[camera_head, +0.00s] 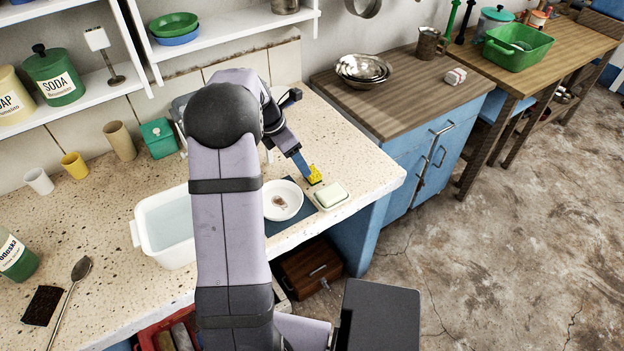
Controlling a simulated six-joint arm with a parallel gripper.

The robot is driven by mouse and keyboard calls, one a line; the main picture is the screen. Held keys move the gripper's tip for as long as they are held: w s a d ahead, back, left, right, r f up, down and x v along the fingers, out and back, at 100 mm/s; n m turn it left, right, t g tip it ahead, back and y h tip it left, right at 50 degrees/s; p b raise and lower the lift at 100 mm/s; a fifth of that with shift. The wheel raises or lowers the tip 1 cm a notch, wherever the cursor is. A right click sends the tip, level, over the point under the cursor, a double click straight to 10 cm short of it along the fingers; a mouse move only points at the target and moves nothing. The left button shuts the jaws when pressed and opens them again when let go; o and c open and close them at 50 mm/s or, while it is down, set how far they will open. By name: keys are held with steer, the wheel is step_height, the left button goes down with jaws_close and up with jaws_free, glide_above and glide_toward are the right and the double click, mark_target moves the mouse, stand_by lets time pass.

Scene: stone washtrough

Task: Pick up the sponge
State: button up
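A pale, rounded block (331,194) lies on the stone counter near its front right edge, just right of a white plate. It may be the sponge or a bar of soap; I cannot tell which. My gripper (315,176) points down, a little behind and left of this block and apart from it. A small yellow shape shows at its tip. I cannot tell whether it is part of the fingers or something held. The fingers are too small to read. A dark brown pad (42,305) lies at the far left front, and a pinkish block (455,76) lies on the wooden cabinet top.
The white plate (283,199) holds a brown stain and stands on a dark blue mat (302,218). A white basin (165,228) stands left of it, partly hidden by my arm. A green box (158,138) and cups line the wall. Metal bowls (363,69) stand back right.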

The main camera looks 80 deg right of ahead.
steer(key=shift+s+d+r+p+x, duration=0.1)
steer(key=shift+s+p+x, duration=0.15)
steer(key=shift+x, duration=1.2)
steer(key=shift+s+d+r+p+x, duration=0.15)
steer(key=shift+p+x, duration=0.15)
steer(key=shift+x, duration=1.2)
steer(key=shift+s+d+p+x, duration=0.1)
steer(key=shift+s+p+x, duration=0.15)
steer(key=shift+x, duration=1.2)
steer(key=shift+w, duration=0.1)
steer(key=c, duration=1.1)
